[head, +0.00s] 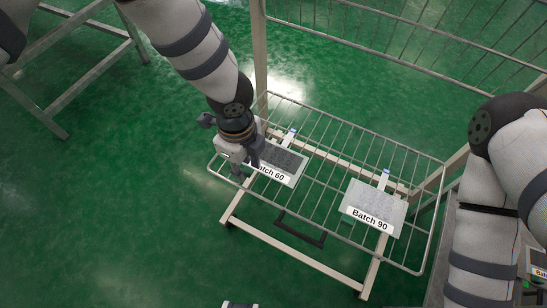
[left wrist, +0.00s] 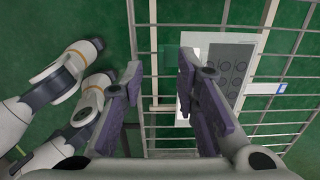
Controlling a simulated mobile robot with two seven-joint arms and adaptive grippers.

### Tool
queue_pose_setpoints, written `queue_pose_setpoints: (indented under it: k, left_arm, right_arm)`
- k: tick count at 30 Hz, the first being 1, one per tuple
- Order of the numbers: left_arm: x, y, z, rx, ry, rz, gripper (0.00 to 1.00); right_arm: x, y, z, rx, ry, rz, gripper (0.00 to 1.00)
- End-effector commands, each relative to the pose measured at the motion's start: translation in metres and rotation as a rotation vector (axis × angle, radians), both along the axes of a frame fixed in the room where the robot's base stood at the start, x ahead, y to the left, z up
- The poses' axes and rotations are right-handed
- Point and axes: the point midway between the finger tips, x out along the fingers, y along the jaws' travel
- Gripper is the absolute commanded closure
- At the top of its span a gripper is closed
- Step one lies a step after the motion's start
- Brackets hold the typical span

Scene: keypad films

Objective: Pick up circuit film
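A grey film labelled "Batch 60" (head: 284,163) lies on a wire rack in the head view, with part of its label hidden by my left gripper (head: 247,168). A second film, "Batch 90" (head: 376,204), lies flat farther right on the rack. My left gripper is at the left edge of the Batch 60 film. In the left wrist view its fingers (left wrist: 161,68) are apart with nothing held between them. A film with dark round keys (left wrist: 226,72) shows beyond the right finger, partly covered by it. I cannot tell whether the finger touches it. My right gripper is not in view.
The wire rack (head: 329,171) has a raised rim and stands on a beige frame (head: 300,259). My right arm is at the right edge. Green floor lies open at left.

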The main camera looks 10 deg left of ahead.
Motion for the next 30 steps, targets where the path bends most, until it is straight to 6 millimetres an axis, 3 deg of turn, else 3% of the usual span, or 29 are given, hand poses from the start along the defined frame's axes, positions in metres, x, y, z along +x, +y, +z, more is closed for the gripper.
queue_pose_setpoints:
  k: [3, 10, 11, 15, 26, 30]
  left_arm:
    - [-0.001, 0.0, -0.019, 0.0, 0.003, -0.001, 0.72]
    - [0.0, 0.0, -0.02, -0.001, -0.002, 0.0, 0.72]
    - [0.0, 0.0, -0.02, 0.0, -0.001, 0.0, 0.74]
    - [0.0, 0.0, -0.02, 0.0, -0.001, 0.0, 0.99]
    - [0.0, 0.0, -0.02, 0.0, -0.001, 0.001, 1.0]
    - [0.001, 0.0, -0.009, -0.001, -0.003, 0.001, 1.0]
  right_arm:
    - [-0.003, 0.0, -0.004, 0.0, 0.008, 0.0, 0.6]
    - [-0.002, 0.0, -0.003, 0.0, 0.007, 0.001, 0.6]
    - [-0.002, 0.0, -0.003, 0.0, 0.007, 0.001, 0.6]
    - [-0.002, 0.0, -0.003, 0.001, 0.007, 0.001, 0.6]
    - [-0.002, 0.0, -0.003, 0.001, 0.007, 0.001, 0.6]
    - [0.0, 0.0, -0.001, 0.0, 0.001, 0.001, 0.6]
